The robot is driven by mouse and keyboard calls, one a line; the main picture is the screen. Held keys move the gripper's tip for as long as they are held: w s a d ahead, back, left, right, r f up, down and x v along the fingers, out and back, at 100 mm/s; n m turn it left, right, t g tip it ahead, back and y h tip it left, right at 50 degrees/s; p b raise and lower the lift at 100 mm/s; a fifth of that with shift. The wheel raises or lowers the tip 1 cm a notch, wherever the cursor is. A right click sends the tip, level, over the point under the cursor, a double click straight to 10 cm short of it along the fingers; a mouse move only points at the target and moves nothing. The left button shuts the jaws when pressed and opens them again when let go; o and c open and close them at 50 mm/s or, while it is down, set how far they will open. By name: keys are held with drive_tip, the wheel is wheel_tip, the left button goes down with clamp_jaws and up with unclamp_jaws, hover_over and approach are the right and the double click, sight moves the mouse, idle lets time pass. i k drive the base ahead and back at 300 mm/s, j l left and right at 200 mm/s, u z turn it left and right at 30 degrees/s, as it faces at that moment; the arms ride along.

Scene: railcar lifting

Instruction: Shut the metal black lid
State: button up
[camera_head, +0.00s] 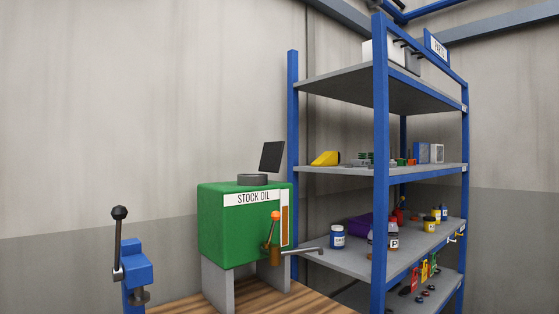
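The neck sits on top of a green tank (222,222) labelled "STOCK OIL". The lid's lower edge meets the right side of the neck, so the opening is uncovered. My gripper does not show in this view.
The tank stands on grey supports (217,285) on a wooden bench (190,304). An orange-knobbed lever (275,228) and a pipe (304,250) stick out at its front right. A blue vise (136,265) is at left. A blue shelf rack (381,140) with several items stands at right.

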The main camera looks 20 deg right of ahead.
sight(271, 153)
drive_tip(key=i+l+u, duration=0.25)
drive_tip(key=l, duration=0.65)
drive_tip(key=i+l+u, duration=0.1)
drive_tip(key=l+u, duration=0.2)
drive_tip(key=l, duration=0.6)
drive_tip(key=l+u, duration=0.25)
drive_tip(key=l, duration=0.7)
